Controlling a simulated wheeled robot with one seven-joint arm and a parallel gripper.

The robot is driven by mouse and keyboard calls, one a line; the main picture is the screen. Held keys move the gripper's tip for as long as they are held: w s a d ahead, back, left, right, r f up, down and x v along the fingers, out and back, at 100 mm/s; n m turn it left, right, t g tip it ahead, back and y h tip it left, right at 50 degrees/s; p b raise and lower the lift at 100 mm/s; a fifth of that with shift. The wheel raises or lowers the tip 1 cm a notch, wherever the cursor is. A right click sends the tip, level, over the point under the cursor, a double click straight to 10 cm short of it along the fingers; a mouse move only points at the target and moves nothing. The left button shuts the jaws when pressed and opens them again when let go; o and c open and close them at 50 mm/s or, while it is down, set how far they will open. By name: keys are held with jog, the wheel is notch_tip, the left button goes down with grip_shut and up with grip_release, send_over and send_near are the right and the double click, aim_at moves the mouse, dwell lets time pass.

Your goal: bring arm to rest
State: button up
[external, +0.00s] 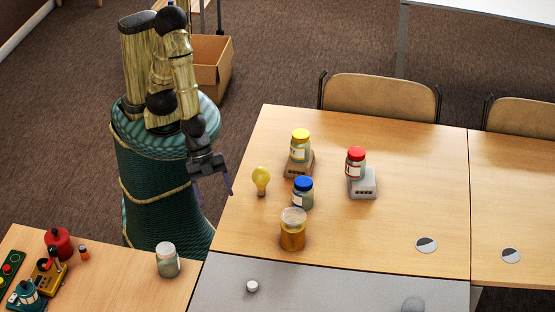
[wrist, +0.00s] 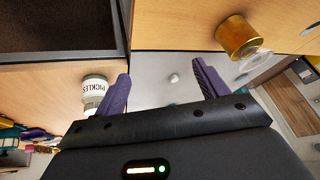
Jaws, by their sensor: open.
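My gripper (external: 213,184) hangs just off the left edge of the wooden table, below my folded arm. Its purple fingers are apart with nothing between them, as the wrist view (wrist: 160,85) also shows. In the wrist view, a jar labelled PICKLES (wrist: 95,90) is beyond the left finger, and an amber jar (wrist: 237,38) is at the upper right. A small white knob-like thing (wrist: 174,78) shows between the fingers, farther off on the grey surface.
On the table (external: 400,225) stand yellow-lidded (external: 299,148), red-lidded (external: 355,163) and blue-lidded (external: 303,193) jars, a light bulb (external: 261,180) and the amber jar (external: 292,230). A pale-lidded jar (external: 167,260) stands on the lower-left table. A cardboard box (external: 212,68) is behind me.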

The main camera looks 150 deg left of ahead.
jog(key=s+a+r+n+g, duration=0.2)
jog(key=s, duration=0.4)
jog(key=s+a+r+n+g, duration=0.1)
jog(key=s+a+r+n, duration=0.1)
jog(key=s, duration=0.4)
jog(key=w+p+v, duration=0.3)
jog(key=p+v, duration=1)
jog(key=shift+w+r+p, duration=0.25)
jog(key=shift+r+p, duration=0.1)
jog(key=shift+r, duration=0.25)
